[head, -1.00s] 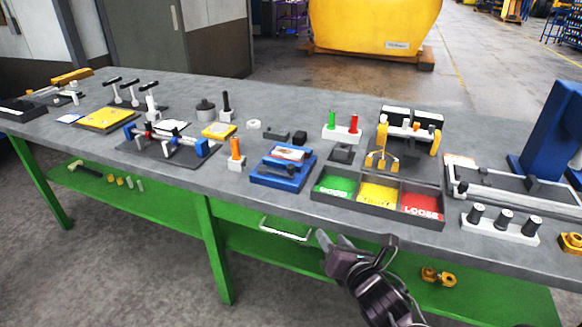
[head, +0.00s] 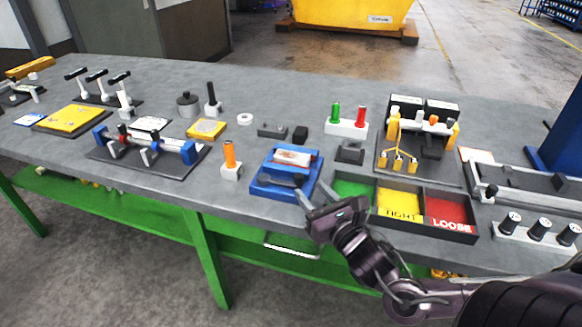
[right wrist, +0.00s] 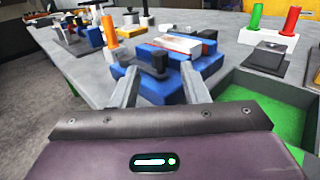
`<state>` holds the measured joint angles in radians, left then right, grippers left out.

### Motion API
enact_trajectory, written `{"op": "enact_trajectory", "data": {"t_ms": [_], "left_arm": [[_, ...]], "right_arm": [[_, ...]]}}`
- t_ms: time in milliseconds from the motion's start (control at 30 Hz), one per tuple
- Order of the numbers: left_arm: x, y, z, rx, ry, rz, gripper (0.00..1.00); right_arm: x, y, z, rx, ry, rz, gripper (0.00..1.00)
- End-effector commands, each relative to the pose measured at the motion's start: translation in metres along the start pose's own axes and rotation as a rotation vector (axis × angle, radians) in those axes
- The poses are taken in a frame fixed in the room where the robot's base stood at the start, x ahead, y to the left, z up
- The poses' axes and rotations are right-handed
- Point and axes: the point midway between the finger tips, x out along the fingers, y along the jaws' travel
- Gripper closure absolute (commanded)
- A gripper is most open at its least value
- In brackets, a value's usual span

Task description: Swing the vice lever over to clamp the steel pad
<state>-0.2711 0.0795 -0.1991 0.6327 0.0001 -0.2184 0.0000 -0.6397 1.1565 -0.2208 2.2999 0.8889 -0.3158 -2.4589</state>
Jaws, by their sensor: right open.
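The blue vice (head: 268,187) stands near the front edge of the bench; it also shows in the right wrist view (right wrist: 165,92). A pale block with a reddish side, apparently the steel pad (head: 293,157), lies in its top; it shows in the wrist view too (right wrist: 176,43). A dark lever with an upright knob (right wrist: 160,58) is on the vice's near side. My right gripper (head: 312,190) is open and empty at the vice's front right corner. In the wrist view the lever appears between its fingertips (right wrist: 158,72); contact cannot be told. My left gripper is out of view.
A tray with green, yellow and red compartments (head: 372,211) is just right of my right gripper. An orange-handled post (head: 230,160) stands left of the vice. Small dark blocks (head: 300,134) lie behind it. A dark pad block (head: 349,152) is at its right.

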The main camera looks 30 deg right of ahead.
Motion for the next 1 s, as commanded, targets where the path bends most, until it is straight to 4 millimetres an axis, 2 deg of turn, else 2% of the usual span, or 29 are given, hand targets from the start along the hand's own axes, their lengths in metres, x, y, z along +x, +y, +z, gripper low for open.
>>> {"op": "enact_trajectory", "data": {"t_ms": [200,333,467,700,1000], "left_arm": [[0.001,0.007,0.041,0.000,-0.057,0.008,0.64],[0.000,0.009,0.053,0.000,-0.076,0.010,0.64],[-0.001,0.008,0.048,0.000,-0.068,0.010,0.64],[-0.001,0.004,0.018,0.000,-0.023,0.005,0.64],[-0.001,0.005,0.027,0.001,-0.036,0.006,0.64]], "right_arm": [[0.025,0.000,0.002,0.002,-0.005,-0.001,0.59],[0.042,0.000,0.002,0.002,-0.005,-0.002,0.59],[0.057,-0.001,0.002,0.003,-0.004,-0.003,0.59],[0.072,0.000,0.001,0.002,0.000,0.000,0.59],[0.073,0.001,0.000,0.001,0.001,0.000,0.59]]}}
